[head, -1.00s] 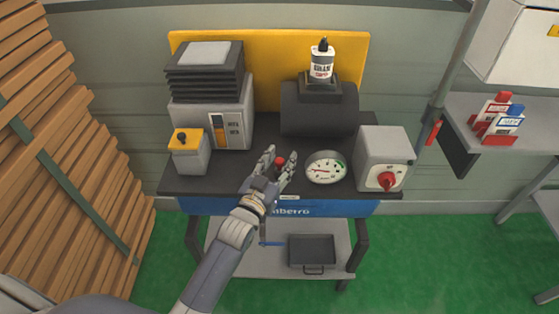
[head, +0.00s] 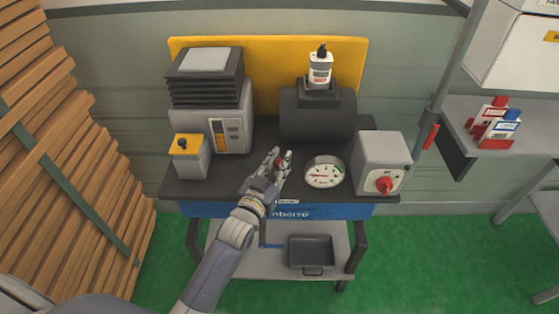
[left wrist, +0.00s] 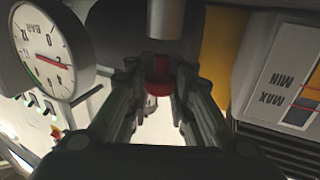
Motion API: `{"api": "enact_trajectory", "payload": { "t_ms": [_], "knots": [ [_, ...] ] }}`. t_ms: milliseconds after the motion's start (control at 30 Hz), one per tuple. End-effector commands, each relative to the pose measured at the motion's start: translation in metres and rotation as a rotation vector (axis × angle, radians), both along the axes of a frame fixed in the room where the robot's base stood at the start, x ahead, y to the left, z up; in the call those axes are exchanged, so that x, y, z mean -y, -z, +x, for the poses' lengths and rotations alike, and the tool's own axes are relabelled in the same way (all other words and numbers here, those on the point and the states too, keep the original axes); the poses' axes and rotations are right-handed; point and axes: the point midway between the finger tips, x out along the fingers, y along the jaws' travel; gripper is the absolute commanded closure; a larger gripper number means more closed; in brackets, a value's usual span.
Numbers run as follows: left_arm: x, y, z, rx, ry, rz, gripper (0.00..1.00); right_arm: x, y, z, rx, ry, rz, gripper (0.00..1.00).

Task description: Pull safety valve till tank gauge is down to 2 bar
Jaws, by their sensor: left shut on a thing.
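The safety valve's red knob (head: 279,162) stands at the front middle of the dark bench, left of the gauge. My left gripper (head: 273,158) is shut on the red knob, with a finger on each side. In the left wrist view the red knob (left wrist: 158,88) shows between the two fingers, below a grey cylindrical stem. The round white tank gauge (head: 323,172) has a red needle, too small to read in the head view. The gauge (left wrist: 52,50) also shows in the left wrist view, turned over and marked BAR; I cannot read its exact value. My right gripper is out of view.
A grey box with a red rotary switch (head: 385,185) stands right of the gauge. A dark tank (head: 318,115) with a bottle (head: 320,68) on top is behind. A small yellow-topped box (head: 188,158) is on the left. A black tray (head: 310,250) lies on the lower shelf.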

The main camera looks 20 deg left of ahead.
Motion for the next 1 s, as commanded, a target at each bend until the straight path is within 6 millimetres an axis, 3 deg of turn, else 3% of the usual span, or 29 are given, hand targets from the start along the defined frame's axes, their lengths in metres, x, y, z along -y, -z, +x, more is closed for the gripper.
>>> {"api": "enact_trajectory", "payload": {
  "t_ms": [167, 200, 267, 667, 833, 1000],
  "knots": [
    [0.0, 0.001, -0.001, -0.001, 0.0, -0.001, 1.0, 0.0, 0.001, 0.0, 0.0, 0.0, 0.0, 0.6],
    [0.0, 0.001, -0.001, -0.001, 0.0, -0.001, 0.72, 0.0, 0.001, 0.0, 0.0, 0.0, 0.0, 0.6],
    [0.0, 0.001, -0.001, 0.0, 0.0, -0.001, 0.59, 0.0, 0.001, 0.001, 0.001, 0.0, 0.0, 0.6],
    [0.0, 0.001, -0.003, -0.001, 0.0, 0.0, 0.59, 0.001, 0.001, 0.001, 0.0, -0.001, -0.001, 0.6],
    [-0.002, 0.002, -0.022, -0.002, 0.0, 0.0, 0.59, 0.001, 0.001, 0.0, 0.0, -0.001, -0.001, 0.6],
    [-0.006, 0.002, -0.053, -0.003, 0.0, -0.001, 0.59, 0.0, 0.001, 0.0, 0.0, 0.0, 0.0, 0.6]
  ]
}}
